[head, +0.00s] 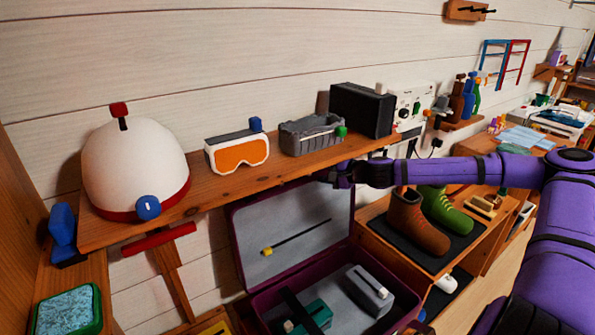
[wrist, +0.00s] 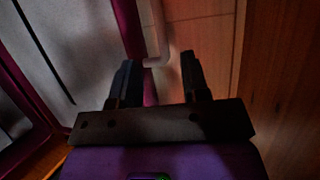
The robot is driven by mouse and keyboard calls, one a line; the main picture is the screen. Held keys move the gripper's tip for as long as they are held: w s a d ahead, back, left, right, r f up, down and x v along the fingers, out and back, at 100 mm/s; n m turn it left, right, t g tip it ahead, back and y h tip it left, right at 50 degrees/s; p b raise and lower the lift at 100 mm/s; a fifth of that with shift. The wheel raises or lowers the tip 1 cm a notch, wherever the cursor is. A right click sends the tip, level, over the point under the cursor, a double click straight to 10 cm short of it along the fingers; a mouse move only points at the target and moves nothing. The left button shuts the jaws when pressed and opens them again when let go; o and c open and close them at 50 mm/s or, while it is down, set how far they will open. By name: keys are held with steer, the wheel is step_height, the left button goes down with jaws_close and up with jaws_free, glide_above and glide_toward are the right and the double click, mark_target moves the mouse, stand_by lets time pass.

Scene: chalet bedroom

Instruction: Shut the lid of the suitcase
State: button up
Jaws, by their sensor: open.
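The suitcase (head: 240,283) is purple-maroon with a grey lining and stands open below the wooden shelf. Its lid (head: 300,232) is raised, leaning back near the wall, with a dark strap across its inside. The base holds a grey item (head: 368,288) and a teal item (head: 308,318). My gripper (head: 335,175) is at the lid's top right corner, just under the shelf edge. In the wrist view my gripper (wrist: 158,80) is open, with the lid's maroon edge (wrist: 128,28) beside the left finger and partly behind it. I cannot tell whether they touch.
The shelf (head: 225,190) above holds a white helmet (head: 135,168), orange goggles (head: 240,153), a grey basket (head: 308,135) and a black box (head: 362,108). Boots (head: 418,225) stand on a rack right of the suitcase. My arm crosses from the right.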

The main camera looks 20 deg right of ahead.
mark_target(298, 180)
steer(key=x, duration=0.9)
steer(key=shift+w+a+f, duration=0.1)
steer(key=shift+w, duration=0.05)
jaws_close()
